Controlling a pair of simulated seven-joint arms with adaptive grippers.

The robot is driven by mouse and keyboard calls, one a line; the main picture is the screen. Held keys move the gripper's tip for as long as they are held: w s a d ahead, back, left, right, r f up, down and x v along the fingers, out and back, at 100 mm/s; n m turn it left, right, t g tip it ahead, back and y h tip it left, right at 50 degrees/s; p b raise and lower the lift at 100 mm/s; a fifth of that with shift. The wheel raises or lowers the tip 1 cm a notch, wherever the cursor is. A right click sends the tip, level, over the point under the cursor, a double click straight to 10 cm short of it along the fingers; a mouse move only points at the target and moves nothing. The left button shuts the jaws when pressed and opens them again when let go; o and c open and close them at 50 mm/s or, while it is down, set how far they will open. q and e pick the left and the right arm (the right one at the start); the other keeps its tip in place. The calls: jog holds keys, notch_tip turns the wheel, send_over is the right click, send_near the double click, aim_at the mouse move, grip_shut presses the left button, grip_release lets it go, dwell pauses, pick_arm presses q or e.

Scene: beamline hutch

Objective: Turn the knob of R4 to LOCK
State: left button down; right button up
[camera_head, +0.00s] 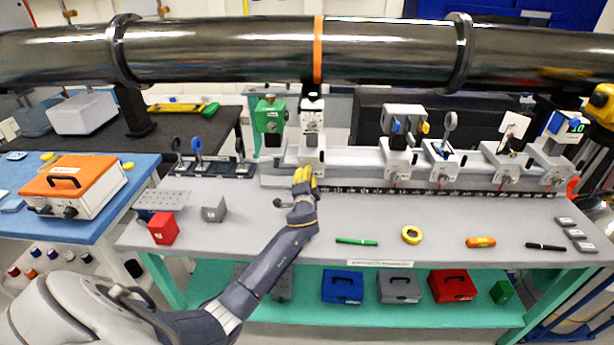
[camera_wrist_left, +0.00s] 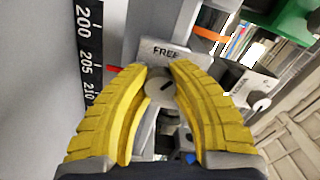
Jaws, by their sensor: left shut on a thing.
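My left gripper (camera_head: 304,179) has yellow fingers and is at the front foot of the leftmost carrier (camera_head: 312,128) on the rail. In the left wrist view the fingers (camera_wrist_left: 160,82) are shut on a small round grey knob (camera_wrist_left: 159,90) with a dark slanted mark on its face. A plate with the word FREE (camera_wrist_left: 166,52) shows just beyond the knob. Any LOCK word is hidden, and I cannot read the carrier's number. In the head view the gripper hides the knob. My right gripper is not in view.
More carriers (camera_head: 398,158) stand along the grey rail to the right. A black scale (camera_head: 420,192) runs along the rail's front. A dark pipe (camera_head: 220,52) crosses above.

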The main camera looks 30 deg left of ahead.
pick_arm(q)
jog(key=m, duration=0.5)
jog(key=shift+m, duration=0.3)
jog(key=m, duration=0.5)
jog(key=shift+m, duration=0.6)
jog(key=c, duration=1)
grip_release()
jog(key=shift+c, duration=0.2)
jog(key=v, duration=1.2)
jog(key=shift+r, duration=0.1)
